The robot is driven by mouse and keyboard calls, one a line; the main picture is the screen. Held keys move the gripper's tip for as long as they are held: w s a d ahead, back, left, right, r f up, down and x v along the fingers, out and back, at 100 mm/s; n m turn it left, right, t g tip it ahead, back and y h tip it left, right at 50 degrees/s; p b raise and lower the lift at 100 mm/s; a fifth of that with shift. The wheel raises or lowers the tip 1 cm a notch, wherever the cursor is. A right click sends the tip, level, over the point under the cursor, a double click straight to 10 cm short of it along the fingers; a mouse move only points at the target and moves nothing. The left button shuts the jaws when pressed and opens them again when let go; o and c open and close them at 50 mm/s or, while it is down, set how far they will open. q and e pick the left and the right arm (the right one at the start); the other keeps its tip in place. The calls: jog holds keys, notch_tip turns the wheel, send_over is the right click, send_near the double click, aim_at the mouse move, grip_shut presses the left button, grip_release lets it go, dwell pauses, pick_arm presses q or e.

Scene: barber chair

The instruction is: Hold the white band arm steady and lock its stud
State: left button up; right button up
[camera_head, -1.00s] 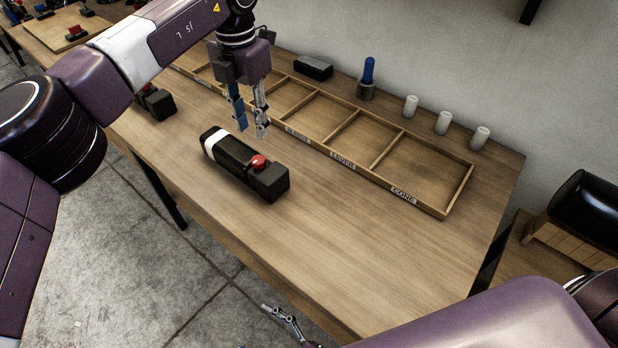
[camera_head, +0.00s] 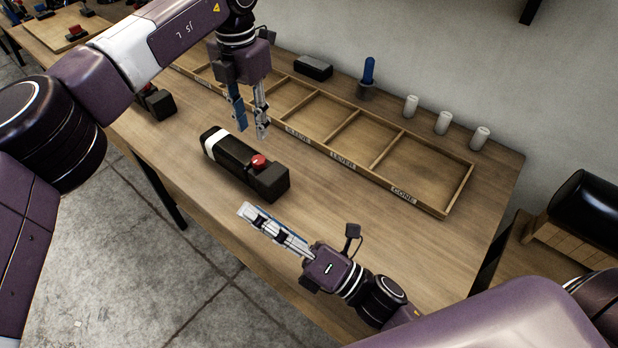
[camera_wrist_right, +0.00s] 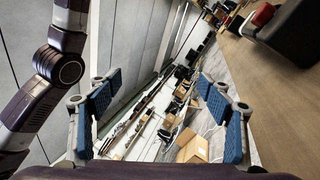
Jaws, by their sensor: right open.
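The black arm with a white band (camera_head: 215,141) lies on the table, with a red stud (camera_head: 259,161) on top near its block end (camera_head: 272,181). My left gripper (camera_head: 250,128) hangs above and behind the arm, apart from it, with a gap between its fingers. My right gripper (camera_head: 262,232) is in front of the arm, near the table's front edge, apart from it. In the right wrist view its two blue-padded fingers (camera_wrist_right: 160,110) are spread with nothing between them. The red stud and dark block (camera_wrist_right: 296,28) show at that view's upper right.
A compartmented wooden tray (camera_head: 470,186) runs along the back of the table. Behind it are a black block (camera_head: 313,67), a blue-handled tool (camera_head: 369,72) and white cups (camera_head: 443,123). Another banded black arm (camera_head: 157,103) lies at left.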

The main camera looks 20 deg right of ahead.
aim_at(280, 183)
jog(key=w+d+f+n+g+h, duration=0.1)
jog(key=w+d+n+h, duration=0.15)
jog(key=d+n, duration=0.35)
jog(key=w+d+f+n+h, duration=0.1)
jog(key=w+d+n+h, duration=0.1)
jog(key=w+d+n, duration=0.3)
jog(key=f, duration=0.5)
jog(key=s+f, duration=0.1)
jog(key=f, duration=0.1)
jog(key=shift+d+f, duration=0.25)
jog(key=shift+d, duration=0.05)
jog(key=x, duration=0.6)
jog(key=shift+f, duration=0.25)
jog(key=shift+x, duration=0.8)
jog(key=c, duration=1.7)
jog(key=o, duration=1.7)
